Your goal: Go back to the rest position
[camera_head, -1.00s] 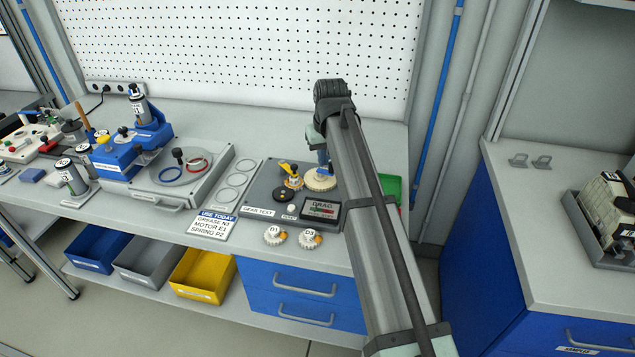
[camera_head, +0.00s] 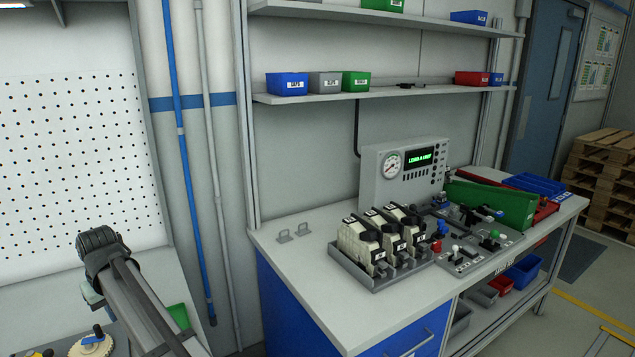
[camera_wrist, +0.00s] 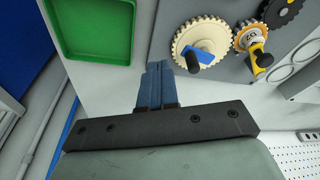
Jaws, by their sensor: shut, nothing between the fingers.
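My gripper (camera_wrist: 158,72) shows in the wrist view with its two blue fingers shut together and nothing between them. The fingers are over the edge of the grey gear-test plate, beside a cream gear (camera_wrist: 204,36) with a blue handle and apart from it. A green tray (camera_wrist: 93,52) lies on the other side of the fingers. In the head view my arm is at the lower left, and its fingers cannot be made out clearly. The cream gear (camera_head: 88,348) is partly cut off there.
A yellow-handled gear piece (camera_wrist: 249,38) sits beside the cream gear. On the right, a second bench (camera_head: 330,250) bears a tray of several cream units (camera_head: 362,280), a gauge box (camera_head: 400,170) and a valve board. Shelves (camera_head: 390,95) with bins hang above it. Pipes stand between the benches.

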